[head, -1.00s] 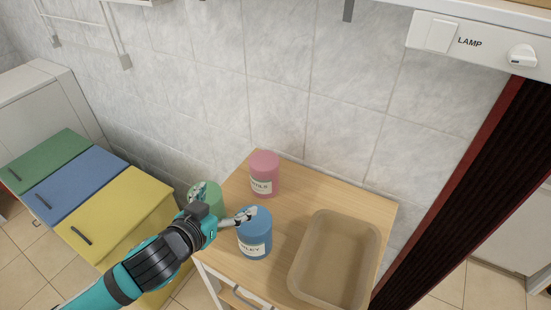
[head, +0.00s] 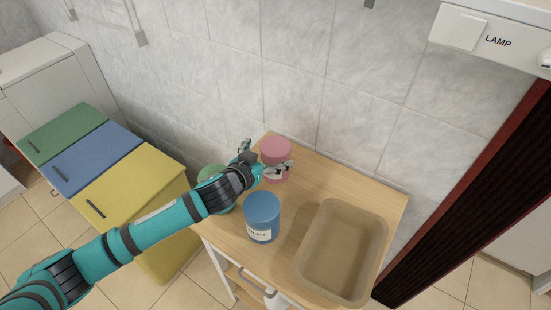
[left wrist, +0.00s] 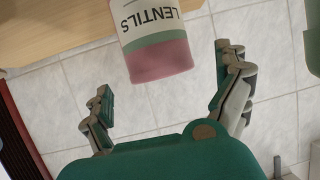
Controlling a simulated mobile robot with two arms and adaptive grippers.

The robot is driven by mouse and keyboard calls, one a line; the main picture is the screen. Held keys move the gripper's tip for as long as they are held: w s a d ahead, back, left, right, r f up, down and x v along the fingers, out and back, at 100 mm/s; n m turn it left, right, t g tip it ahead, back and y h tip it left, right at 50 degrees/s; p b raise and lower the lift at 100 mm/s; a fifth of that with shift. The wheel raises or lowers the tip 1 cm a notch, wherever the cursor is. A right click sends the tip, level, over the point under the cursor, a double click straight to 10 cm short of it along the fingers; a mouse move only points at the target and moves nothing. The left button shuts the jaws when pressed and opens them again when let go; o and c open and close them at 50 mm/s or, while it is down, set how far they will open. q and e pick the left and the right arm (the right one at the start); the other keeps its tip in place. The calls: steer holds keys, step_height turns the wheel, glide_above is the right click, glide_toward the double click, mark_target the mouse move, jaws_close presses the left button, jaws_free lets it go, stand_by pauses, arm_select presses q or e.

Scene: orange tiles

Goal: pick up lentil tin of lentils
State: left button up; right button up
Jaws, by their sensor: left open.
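The tin of lentils is a pink cylinder (head: 275,150) near the back left corner of the small wooden table. In the left wrist view its label reads LENTILS upside down, on the pink tin (left wrist: 160,58) with a green band. My left gripper (head: 265,158) is at the tin, with one finger at its left and one in front of its right side. In the left wrist view my left gripper (left wrist: 165,85) is open, its fingers on either side of the tin with gaps. My right gripper is not in view.
A blue tin (head: 262,217) stands just in front of the lentils. A green tin (head: 212,173) is partly hidden behind my left arm. A tan tray (head: 340,255) fills the table's right side. Green, blue and yellow bins (head: 125,185) stand left; a tiled wall (head: 350,110) is behind.

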mark_target(275, 149)
arm_select(q)
steer(key=x, duration=0.4)
steer(key=shift+w+d, duration=0.15)
steer(key=shift+w, duration=0.05)
steer(key=shift+w+d+f, duration=0.15)
steer(key=shift+w+f, duration=0.05)
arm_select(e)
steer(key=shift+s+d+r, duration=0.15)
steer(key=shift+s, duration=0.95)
arm_select(q)
steer(key=shift+c, duration=0.3)
steer(key=c, duration=0.7)
steer(key=shift+r, duration=0.1)
steer(key=c, duration=0.7)
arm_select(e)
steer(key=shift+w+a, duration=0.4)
